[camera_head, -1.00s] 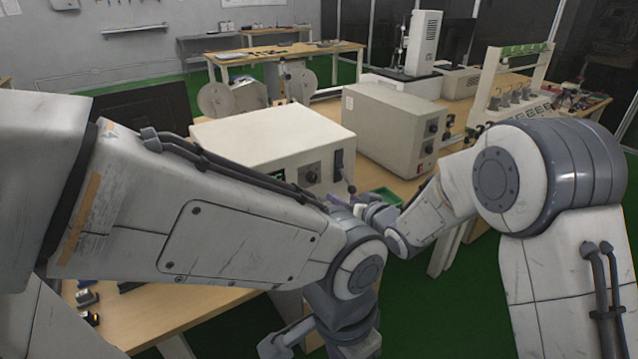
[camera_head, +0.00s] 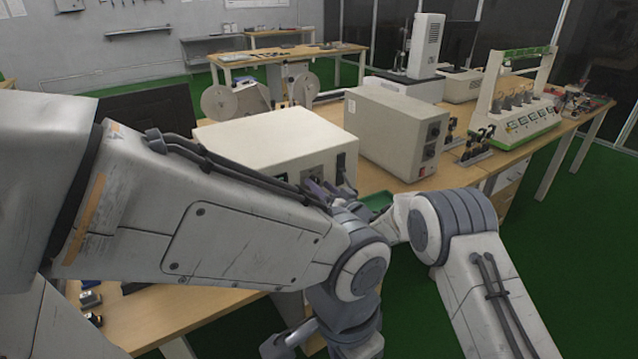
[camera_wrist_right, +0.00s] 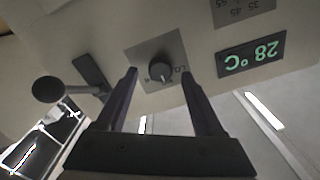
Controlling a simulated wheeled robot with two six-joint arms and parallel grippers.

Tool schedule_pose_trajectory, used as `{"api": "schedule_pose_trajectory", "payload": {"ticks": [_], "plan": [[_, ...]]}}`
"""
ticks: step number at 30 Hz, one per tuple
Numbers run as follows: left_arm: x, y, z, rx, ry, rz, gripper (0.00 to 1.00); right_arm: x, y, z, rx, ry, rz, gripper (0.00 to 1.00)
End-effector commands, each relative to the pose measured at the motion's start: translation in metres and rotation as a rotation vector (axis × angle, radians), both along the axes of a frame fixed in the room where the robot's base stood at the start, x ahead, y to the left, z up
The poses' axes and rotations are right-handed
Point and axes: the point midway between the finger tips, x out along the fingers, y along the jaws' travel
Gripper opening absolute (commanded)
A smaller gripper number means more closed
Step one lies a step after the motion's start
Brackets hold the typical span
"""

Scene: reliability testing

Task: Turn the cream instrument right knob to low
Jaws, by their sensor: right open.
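The cream instrument (camera_head: 262,132) stands on the bench, centre left in the head view. In the right wrist view its front panel (camera_wrist_right: 215,45) appears upside down, with a dark round knob (camera_wrist_right: 160,71) on a grey plate. Part of an "LO" mark shows beside the knob; its exact setting is hard to read. My right gripper (camera_wrist_right: 159,74) is open, its two fingers on either side of the knob, with gaps visible; I see no contact. In the head view the right gripper (camera_head: 318,190) is before the panel and covers the knob. My left gripper is not visible.
A black lever with a round end (camera_wrist_right: 47,90) is beside the knob, close to one finger. A green 28 °C display (camera_wrist_right: 251,54) is on the other side. A second beige box (camera_head: 395,125) stands right of the instrument. My left arm crosses in front.

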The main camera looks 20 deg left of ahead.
Motion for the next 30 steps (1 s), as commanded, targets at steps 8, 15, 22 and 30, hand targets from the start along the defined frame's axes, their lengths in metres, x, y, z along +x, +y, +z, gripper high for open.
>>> {"api": "schedule_pose_trajectory", "payload": {"ticks": [8,15,22,30], "plan": [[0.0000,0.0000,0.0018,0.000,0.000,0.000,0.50,0.0074,0.0103,-0.0004,-0.001,0.001,0.000,0.69],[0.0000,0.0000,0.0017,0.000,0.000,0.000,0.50,0.0075,0.0103,-0.0004,-0.001,0.001,0.000,0.62],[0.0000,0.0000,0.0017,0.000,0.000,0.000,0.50,0.0075,0.0101,-0.0001,-0.001,0.001,0.000,0.00],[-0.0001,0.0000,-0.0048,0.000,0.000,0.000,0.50,0.0077,0.0099,-0.0013,-0.021,-0.026,-0.001,0.00]]}}
